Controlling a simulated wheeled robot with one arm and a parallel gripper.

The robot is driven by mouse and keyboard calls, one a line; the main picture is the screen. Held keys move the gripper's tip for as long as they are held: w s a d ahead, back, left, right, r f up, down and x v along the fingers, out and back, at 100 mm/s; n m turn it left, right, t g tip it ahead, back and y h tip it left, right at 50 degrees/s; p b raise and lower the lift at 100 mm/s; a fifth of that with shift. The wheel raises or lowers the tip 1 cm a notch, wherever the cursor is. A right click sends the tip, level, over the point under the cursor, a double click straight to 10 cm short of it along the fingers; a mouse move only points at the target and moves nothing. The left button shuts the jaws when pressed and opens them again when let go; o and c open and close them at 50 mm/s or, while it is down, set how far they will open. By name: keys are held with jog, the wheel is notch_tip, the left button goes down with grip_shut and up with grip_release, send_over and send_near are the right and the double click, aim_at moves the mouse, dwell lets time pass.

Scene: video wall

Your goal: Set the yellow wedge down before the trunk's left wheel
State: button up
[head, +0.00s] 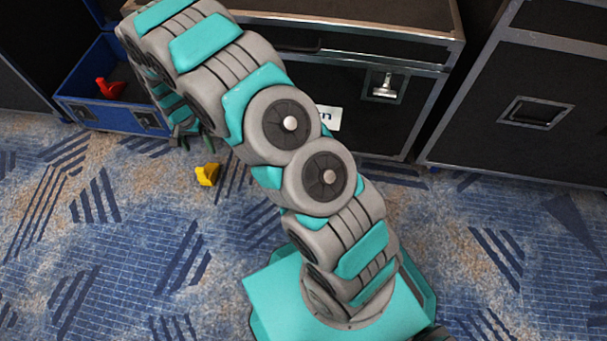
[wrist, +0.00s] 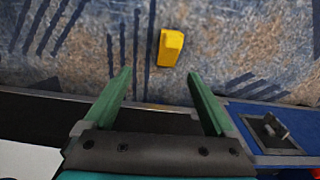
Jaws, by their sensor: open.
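The yellow wedge (head: 207,174) lies on the carpet, left of my arm and in front of the trunk (head: 345,137). In the wrist view the wedge (wrist: 171,47) lies just beyond my fingertips, apart from them. My gripper (head: 194,143) is partly hidden behind my arm in the head view. The wrist view shows its two green fingers (wrist: 158,74) spread apart with nothing between them. The trunk is black with metal edges, a latch and a white label. My arm hides its left part, and I cannot make out its left wheel.
A blue open case (head: 92,112) with a red object (head: 109,89) in it stands left of the trunk. Another black case (head: 530,110) stands on the right. The patterned carpet (head: 110,240) in front is clear.

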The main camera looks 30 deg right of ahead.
jog(key=s+d+r+n, duration=0.2)
jog(key=s+d+r, duration=0.5)
jog(key=r, duration=0.4)
jog(key=s+d+r+n, duration=0.1)
jog(key=s+d+r, duration=0.3)
jog(key=s+r, duration=0.65)
jog(key=s+d+r+n, duration=0.1)
jog(key=s+r, duration=0.1)
jog(key=s, duration=0.5)
jog(key=s+d+r+n+g, duration=0.1)
jog(key=s+d+r, duration=0.1)
jog(key=s, duration=0.6)
jog(key=s+d+r+n, duration=0.1)
jog(key=s+r+n, duration=0.1)
jog(key=s+r, duration=0.2)
jog(key=s, duration=0.3)
jog(key=shift+s+d+r+g, duration=0.25)
jog(key=shift+s+d+g, duration=0.05)
jog(key=shift+s, duration=0.05)
